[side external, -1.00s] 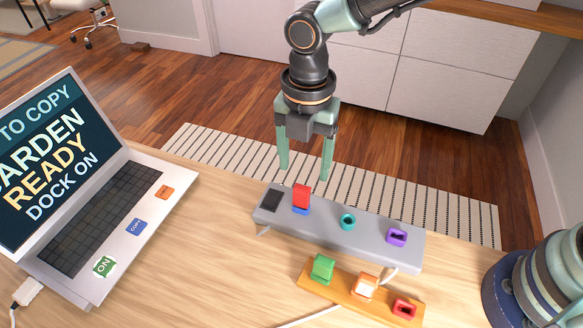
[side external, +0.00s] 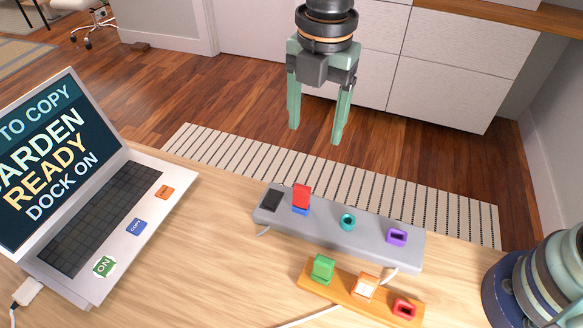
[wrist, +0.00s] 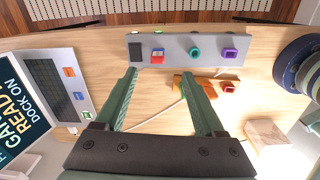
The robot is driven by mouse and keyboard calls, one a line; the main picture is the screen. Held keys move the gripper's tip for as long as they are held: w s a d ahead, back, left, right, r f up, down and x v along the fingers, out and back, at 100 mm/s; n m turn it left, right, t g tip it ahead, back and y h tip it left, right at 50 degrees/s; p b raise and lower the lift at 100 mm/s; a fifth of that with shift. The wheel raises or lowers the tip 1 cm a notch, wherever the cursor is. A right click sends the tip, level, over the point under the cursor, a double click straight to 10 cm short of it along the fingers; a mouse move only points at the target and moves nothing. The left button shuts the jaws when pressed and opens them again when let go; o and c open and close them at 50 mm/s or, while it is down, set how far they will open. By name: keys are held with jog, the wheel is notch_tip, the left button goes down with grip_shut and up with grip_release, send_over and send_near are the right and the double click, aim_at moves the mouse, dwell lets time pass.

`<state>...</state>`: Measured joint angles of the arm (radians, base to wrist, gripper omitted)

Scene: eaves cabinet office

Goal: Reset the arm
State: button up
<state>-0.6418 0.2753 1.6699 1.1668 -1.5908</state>
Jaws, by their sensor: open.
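My gripper (side external: 317,135) hangs in the air above and behind the grey dock (side external: 365,236), with its two green fingers apart and nothing between them. In the wrist view my gripper (wrist: 166,75) also shows open and empty, with the desk below. The grey dock has a dark pad at its left end, a red block (side external: 301,195) on a blue socket, a teal socket (side external: 347,222) and a purple socket (side external: 396,237). The red block stands upright and apart from my fingers.
An orange strip (side external: 340,297) in front of the dock carries a green block (side external: 322,269), an orange-and-white block (side external: 365,286) and a red socket (side external: 404,308). A laptop (side external: 165,240) stands at left. Cables lie on the desk. A pale box (wrist: 268,132) shows in the wrist view.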

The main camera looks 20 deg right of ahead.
jog(key=s+d+r+m+t, duration=0.2)
jog(key=s+d+m, duration=0.1)
jog(key=d+m, duration=0.9)
jog(key=s+d+r+m+t, duration=0.2)
jog(key=s+d+m+t, duration=0.1)
jog(key=d+m, duration=1)
jog(key=shift+d+r+m, duration=0.3)
jog(key=shift+d, duration=0.05)
